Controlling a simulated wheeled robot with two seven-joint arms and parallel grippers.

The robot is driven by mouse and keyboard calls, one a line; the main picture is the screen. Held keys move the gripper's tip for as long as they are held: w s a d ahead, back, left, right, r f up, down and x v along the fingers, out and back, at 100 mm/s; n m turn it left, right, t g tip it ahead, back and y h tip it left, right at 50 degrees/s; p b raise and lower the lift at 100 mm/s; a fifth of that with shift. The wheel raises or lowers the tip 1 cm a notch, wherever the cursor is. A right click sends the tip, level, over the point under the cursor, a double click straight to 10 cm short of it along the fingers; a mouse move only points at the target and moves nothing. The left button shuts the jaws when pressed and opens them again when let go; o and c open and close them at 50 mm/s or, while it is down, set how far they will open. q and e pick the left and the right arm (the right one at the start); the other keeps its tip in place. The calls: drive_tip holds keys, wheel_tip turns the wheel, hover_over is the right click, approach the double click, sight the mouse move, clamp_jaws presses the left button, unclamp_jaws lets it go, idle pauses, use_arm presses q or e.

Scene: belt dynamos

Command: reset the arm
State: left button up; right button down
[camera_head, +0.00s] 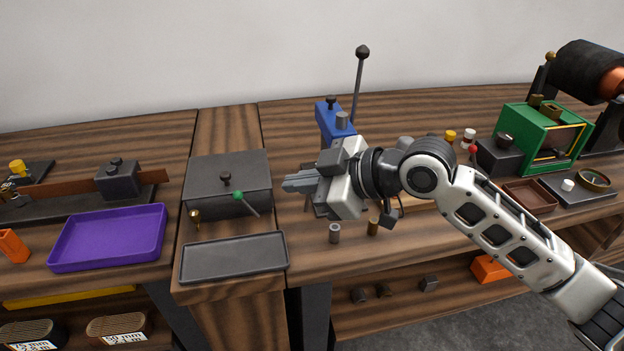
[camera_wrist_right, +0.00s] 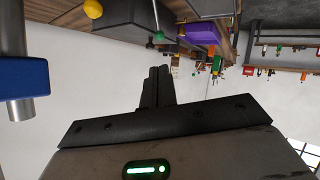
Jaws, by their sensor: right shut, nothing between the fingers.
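My right arm (camera_head: 495,220) reaches in from the lower right of the head view. Its gripper (camera_head: 287,185) points left above the workbench, with the fingers together and nothing between them. The gripper is just right of the dark grey box with the green-knobbed lever (camera_head: 228,172), and in front of the blue press (camera_head: 332,122). In the right wrist view the closed fingers (camera_wrist_right: 158,85) point away from the camera. My left gripper is not in the head view.
A dark tray (camera_head: 235,257) and a purple tray (camera_head: 110,238) lie left of the gripper. Two small cylinders (camera_head: 335,233) stand below it. A green machine (camera_head: 545,138) and a black roller (camera_head: 590,72) stand at the right. A brown tray (camera_head: 529,196) lies behind my forearm.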

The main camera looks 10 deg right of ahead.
drive_tip(key=shift+v, duration=1.35)
drive_tip(key=shift+a+r, duration=0.1)
drive_tip(key=shift+a, duration=0.05)
